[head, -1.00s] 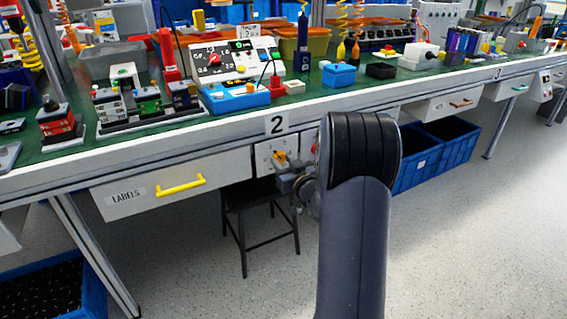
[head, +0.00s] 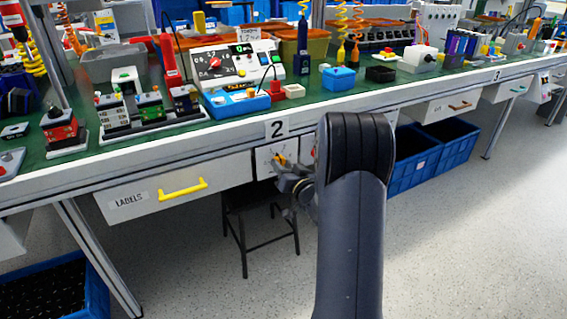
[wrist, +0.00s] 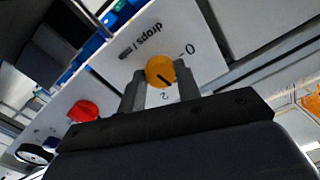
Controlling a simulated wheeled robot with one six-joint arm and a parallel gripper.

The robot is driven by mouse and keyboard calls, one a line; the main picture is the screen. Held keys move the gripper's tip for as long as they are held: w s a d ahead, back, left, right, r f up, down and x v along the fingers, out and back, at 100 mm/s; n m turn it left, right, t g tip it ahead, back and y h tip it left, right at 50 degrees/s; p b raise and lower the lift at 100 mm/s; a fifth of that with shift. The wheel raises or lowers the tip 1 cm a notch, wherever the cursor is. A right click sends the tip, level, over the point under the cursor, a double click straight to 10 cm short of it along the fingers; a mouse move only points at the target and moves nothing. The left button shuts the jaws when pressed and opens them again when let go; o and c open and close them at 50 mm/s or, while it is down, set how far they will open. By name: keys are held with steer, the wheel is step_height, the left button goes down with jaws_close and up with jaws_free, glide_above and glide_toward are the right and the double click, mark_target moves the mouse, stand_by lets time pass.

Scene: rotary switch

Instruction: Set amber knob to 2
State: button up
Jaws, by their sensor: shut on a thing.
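The amber knob (wrist: 160,71) sits on a white panel (wrist: 205,45) marked "drops / min", with a 0 and a 2 that appear upside down in the wrist view. A dark pointer line on the knob slants toward the lower right of that view, near the side of the 2. My gripper (wrist: 163,84) is shut on the knob, one finger on each side. In the head view the knob (head: 279,159) is small, and my gripper (head: 282,163) reaches it from the right, partly hidden by my arm.
A red knob (wrist: 83,110) is beside the amber one on the panel front. A drawer with a yellow handle (head: 183,188) is left of the panel. A black stool (head: 243,240) stands below. Blue crates (head: 415,170) are under the bench at right.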

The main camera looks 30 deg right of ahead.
steer(key=shift+m+p, duration=1.75)
steer(key=shift+m, duration=2.05)
steer(key=o, duration=1)
steer(key=shift+c, duration=0.2)
steer(key=s+p, duration=0.2)
steer(key=s, duration=0.8)
steer(key=shift+s+d, duration=0.15)
steer(key=shift+s, duration=0.25)
